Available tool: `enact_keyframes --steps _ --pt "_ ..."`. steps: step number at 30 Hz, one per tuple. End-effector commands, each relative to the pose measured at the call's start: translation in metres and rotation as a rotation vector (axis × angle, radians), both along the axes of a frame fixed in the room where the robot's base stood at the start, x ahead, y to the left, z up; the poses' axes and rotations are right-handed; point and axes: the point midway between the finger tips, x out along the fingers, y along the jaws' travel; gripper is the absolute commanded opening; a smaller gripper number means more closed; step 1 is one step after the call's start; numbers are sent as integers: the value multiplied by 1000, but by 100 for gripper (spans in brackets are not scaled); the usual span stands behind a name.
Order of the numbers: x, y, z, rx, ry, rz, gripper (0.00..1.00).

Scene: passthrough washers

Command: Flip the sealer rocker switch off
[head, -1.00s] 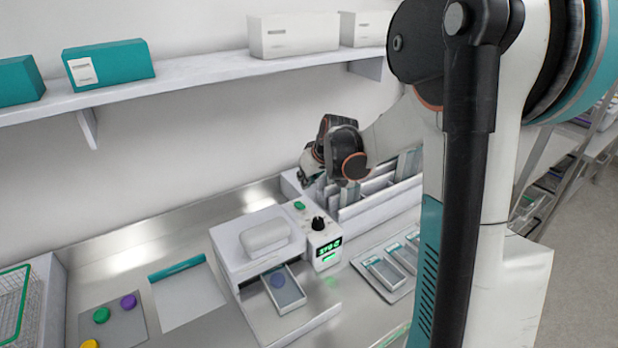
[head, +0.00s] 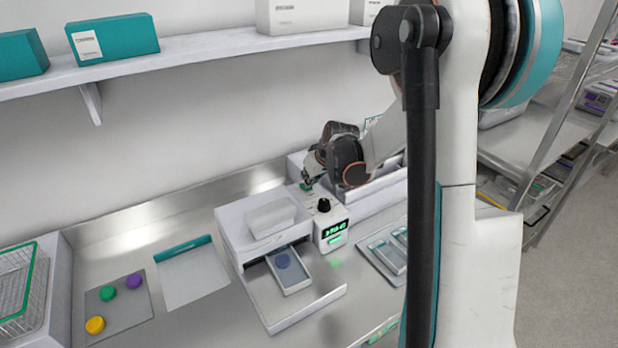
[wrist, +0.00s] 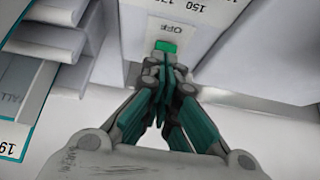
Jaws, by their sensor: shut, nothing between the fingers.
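The sealer (head: 232,232) is a white machine on the steel counter with a control box (head: 330,228) on its right side. The box has a black knob (head: 323,205) and a lit green display (head: 335,229). The green rocker switch (wrist: 165,46) is on top of the box, beside an "OFF" label in the wrist view. My gripper (wrist: 163,62) is shut and empty, its fingertips right at the switch. I cannot tell whether they touch it. In the head view my gripper (head: 307,184) is over the back of the control box, and its fingers mostly hide the switch.
A mat with coloured discs (head: 122,310) lies left. A shelf (head: 200,70) runs above.

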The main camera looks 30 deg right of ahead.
Motion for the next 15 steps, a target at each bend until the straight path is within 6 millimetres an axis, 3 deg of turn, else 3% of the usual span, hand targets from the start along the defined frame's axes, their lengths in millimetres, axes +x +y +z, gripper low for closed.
enact_keyframes --steps 7,15 --pt "-8 -1 -17 5 -124 -1 0" --pt "-15 0 -20 11 -308 -1 0"
